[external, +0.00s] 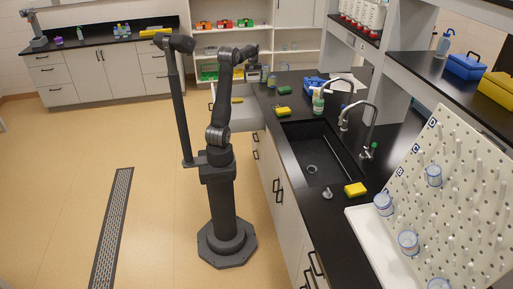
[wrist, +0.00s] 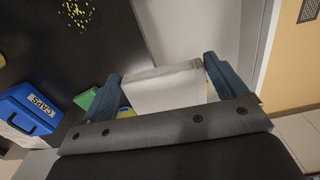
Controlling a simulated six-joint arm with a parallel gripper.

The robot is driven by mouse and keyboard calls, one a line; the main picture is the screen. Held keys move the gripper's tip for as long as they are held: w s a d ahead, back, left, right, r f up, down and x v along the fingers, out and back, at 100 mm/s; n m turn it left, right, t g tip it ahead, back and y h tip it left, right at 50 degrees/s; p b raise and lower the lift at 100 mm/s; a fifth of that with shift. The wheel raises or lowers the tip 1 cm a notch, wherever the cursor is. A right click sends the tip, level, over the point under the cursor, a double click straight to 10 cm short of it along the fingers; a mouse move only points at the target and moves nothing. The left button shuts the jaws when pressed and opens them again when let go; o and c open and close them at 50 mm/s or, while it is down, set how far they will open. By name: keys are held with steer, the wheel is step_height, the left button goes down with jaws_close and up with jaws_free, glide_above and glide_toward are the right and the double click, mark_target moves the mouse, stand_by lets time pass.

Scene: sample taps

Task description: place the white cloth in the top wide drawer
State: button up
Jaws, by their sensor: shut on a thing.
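The white cloth (wrist: 165,92) is a pale folded piece between the two blue fingers of my gripper (wrist: 163,78) in the wrist view. My gripper is shut on it. In the external view my gripper (external: 253,74) is at the far end of the counter, above and beyond an open drawer (external: 247,121). The drawer is pulled out from the cabinet under the counter, and my arm hides part of it. A yellow item (external: 237,100) shows at the drawer, partly hidden. The cloth is too small to make out clearly in the external view.
A blue box marked CAPS (wrist: 28,112) and a green-yellow item (wrist: 88,99) are near my gripper. Open floor (external: 150,130) lies left of my arm.

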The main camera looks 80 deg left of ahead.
steer(key=s+a+f, duration=0.1)
steer(key=s+a, duration=0.2)
steer(key=s, duration=0.5)
glide_toward(242, 117)
steer(key=d+f, duration=0.2)
steer(key=f, duration=0.1)
steer(key=d+f, duration=0.3)
steer(key=shift+s+d+f, duration=0.2)
steer(key=shift+d, duration=0.15)
steer(key=shift+f, duration=0.1)
steer(key=o, duration=0.7)
step_height(242, 117, up, 12)
